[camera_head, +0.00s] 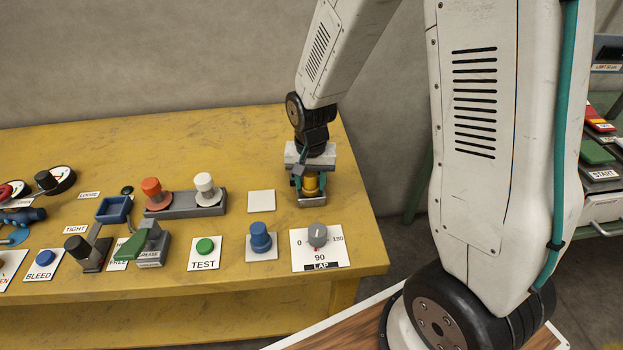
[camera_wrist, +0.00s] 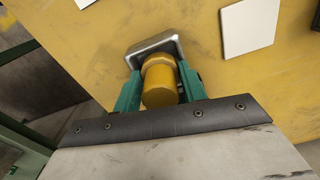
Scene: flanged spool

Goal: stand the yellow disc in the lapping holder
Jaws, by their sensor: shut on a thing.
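The yellow piece, a flanged spool (camera_head: 311,182), is in my gripper (camera_head: 312,188) near the right end of the yellow bench. In the wrist view the spool (camera_wrist: 159,84) sits between the two green fingers, which close on its sides. Its round yellow end faces the camera and a wider flange shows beyond it. A grey square metal holder (camera_head: 311,201) is directly below the gripper. Its rim (camera_wrist: 150,44) surrounds the spool's far end in the wrist view. The fingers hide the contact, so I cannot tell whether the spool is seated.
A white square plate (camera_head: 261,201) lies left of the holder. In front are a LAP dial (camera_head: 317,235) at 90 and a blue knob (camera_head: 260,237). A grey block with orange and white knobs (camera_head: 186,205) stands further left. The bench's right edge is close.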

